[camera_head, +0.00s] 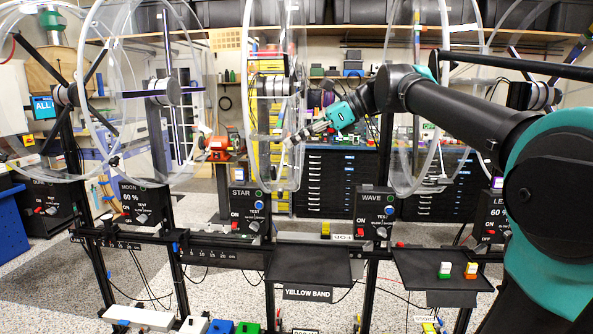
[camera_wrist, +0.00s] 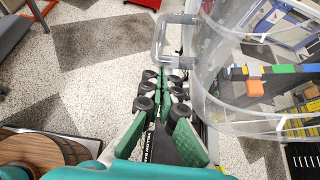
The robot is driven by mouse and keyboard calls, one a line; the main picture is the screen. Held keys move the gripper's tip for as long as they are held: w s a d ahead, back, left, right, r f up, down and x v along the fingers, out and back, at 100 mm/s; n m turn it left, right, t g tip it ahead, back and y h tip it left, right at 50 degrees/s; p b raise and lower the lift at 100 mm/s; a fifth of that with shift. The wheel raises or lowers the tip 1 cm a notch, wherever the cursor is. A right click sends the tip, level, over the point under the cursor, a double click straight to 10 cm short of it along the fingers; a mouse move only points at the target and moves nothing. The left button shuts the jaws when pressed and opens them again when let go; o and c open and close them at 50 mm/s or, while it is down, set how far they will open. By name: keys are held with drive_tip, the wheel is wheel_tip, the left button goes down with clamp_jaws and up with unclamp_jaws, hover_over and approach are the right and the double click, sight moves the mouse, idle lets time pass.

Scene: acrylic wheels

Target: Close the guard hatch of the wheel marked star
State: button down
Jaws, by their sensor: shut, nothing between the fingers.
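The star wheel (camera_head: 276,88) is a clear acrylic drum on a dark post above the control box marked STAR (camera_head: 248,212). My gripper (camera_head: 300,136) is at the right side of this wheel, low on its rim, with its fingers pointing left. In the wrist view my gripper (camera_wrist: 164,92) is shut and empty. A clear curved guard wall (camera_wrist: 265,122) stands close to its right. A clear loop-shaped piece (camera_wrist: 172,40) sticks out from the guard just ahead of the fingertips. I cannot tell whether it is the hatch or its handle, nor whether the fingers touch it.
Other clear wheels stand at both sides, above boxes marked MOON (camera_head: 142,203) and WAVE (camera_head: 375,213). A dark tray (camera_head: 310,265) labelled YELLOW BAND sits below. Another tray (camera_head: 440,268) holds small coloured blocks. A wooden barrel-like object (camera_wrist: 45,150) is at lower left in the wrist view.

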wheel_tip(320, 180, up, 14)
drive_tip(key=s+m+g, duration=0.1)
drive_tip(key=m+g, duration=0.1)
drive_tip(key=shift+s, duration=0.25)
drive_tip(key=shift+f, duration=0.2)
